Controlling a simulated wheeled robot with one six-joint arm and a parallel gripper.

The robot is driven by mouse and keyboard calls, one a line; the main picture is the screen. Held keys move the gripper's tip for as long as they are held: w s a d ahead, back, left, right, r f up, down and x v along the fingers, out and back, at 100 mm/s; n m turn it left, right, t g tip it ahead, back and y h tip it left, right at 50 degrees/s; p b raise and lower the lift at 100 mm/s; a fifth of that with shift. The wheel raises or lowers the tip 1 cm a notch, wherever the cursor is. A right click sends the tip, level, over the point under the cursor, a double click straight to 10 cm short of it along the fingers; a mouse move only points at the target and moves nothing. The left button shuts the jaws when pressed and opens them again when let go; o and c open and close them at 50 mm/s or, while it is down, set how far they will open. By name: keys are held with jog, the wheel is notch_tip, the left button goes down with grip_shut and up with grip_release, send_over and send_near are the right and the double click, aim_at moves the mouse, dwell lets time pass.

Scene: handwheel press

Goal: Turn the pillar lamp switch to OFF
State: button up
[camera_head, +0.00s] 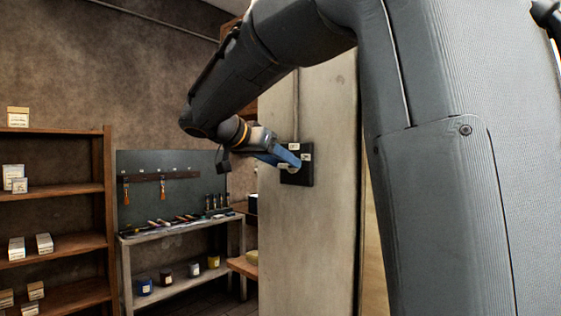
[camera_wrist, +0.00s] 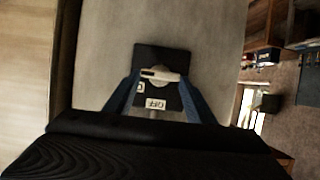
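The pillar lamp switch is a black plate (camera_head: 303,172) on the pale pillar face, with small white labels. In the wrist view the plate (camera_wrist: 176,60) carries a round knob with a pale bar handle (camera_wrist: 160,74) lying nearly crosswise, slightly tilted. An OFF label (camera_wrist: 156,103) reads upside down below the knob. Another label (camera_wrist: 140,87) is partly hidden by the left finger. My gripper (camera_wrist: 160,80) has its blue fingers apart, one at each end of the handle. I cannot tell whether they touch it. In the head view my gripper (camera_head: 291,160) is at the plate and hides the knob.
The pillar (camera_head: 300,240) stands mid-view with a conduit running up from the switch. Behind on the left are a wooden shelf (camera_head: 108,220) with small boxes and a metal bench (camera_head: 180,231) with tools and tins. Open room shows at the right in the wrist view.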

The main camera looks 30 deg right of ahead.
jog(key=shift+c, duration=1.1)
jog(key=n+g+h, duration=0.1)
jog(key=n, duration=0.2)
jog(key=w+n+g+h, duration=0.1)
jog(key=n+g, duration=0.1)
jog(key=n, duration=0.1)
jog(key=f+n+g+h, duration=0.1)
jog(key=n, duration=0.2)
jog(key=shift+w+a+g+h, duration=0.2)
jog(key=shift+a+g+h, duration=0.1)
jog(key=shift+g, duration=0.1)
jog(key=shift+w+f+n+g+h+p, duration=0.15)
jog(key=shift+n+h, duration=0.15)
jog(key=shift+n, duration=0.45)
jog(key=shift+s+f+n+g+h+p, duration=0.1)
jog(key=shift+n+h, duration=0.2)
jog(key=shift+n, duration=0.4)
jog(key=shift+w+f+n+g+h+p, duration=0.15)
jog(key=shift+n+h, duration=0.15)
jog(key=shift+n, duration=0.45)
jog(key=shift+s, duration=0.1)
jog(key=o, duration=1)
